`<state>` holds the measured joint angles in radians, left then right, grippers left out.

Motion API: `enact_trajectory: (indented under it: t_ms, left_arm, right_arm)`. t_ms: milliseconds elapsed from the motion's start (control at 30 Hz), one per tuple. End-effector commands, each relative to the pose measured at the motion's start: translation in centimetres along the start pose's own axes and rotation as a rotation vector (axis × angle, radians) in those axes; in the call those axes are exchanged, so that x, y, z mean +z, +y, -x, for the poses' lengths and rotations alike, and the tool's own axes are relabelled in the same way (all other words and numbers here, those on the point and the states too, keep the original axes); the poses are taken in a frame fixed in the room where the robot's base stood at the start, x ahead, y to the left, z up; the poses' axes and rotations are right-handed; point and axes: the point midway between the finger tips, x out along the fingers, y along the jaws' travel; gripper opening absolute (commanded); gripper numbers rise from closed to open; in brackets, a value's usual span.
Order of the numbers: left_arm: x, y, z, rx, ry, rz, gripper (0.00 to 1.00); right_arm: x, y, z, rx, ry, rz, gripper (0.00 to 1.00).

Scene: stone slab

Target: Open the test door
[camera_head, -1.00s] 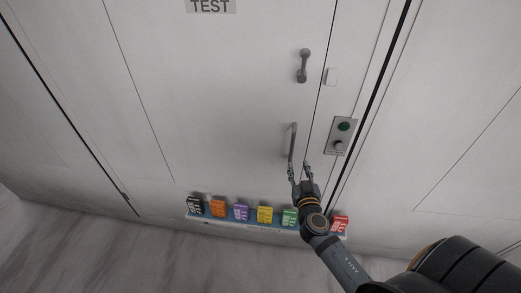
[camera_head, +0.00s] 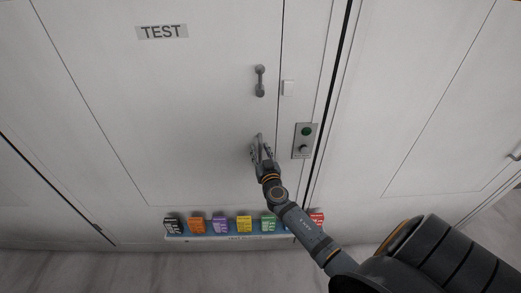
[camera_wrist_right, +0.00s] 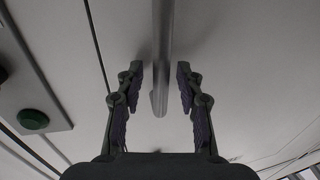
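The white test door (camera_head: 190,100) carries a sign reading TEST (camera_head: 162,32) near its top. A vertical grey bar handle (camera_head: 259,140) is on the door's right part, its lower part hidden by my right gripper (camera_head: 262,155). In the right wrist view the handle (camera_wrist_right: 162,60) comes down from the top between the two fingers of the right gripper (camera_wrist_right: 160,90). The fingers are open, with a gap on each side of the handle. My left gripper is in neither view.
A panel (camera_head: 304,141) with a green button (camera_head: 307,131) is right of the handle; the button also shows in the right wrist view (camera_wrist_right: 33,119). A blue shelf (camera_head: 190,237) with several coloured boxes runs along the bottom.

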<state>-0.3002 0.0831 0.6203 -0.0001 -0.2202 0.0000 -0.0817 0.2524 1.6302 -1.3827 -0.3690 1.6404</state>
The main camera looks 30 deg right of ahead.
Motion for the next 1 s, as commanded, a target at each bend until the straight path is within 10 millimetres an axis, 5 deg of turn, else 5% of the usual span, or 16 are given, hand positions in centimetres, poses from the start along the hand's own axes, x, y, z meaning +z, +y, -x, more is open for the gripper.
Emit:
enact_trajectory:
  t_ms: [200, 467, 1000]
  left_arm:
    - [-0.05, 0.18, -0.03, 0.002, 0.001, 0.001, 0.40]
    - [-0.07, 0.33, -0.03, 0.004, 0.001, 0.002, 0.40]
    - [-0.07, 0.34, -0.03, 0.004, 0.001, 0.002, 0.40]
  right_arm:
    - [0.04, 0.00, -0.01, 0.000, 0.000, 0.000, 0.35]
    - [0.04, 0.00, 0.01, 0.000, 0.000, 0.000, 0.00]
    - [0.05, 0.02, 0.02, 0.001, -0.001, 0.000, 0.00]
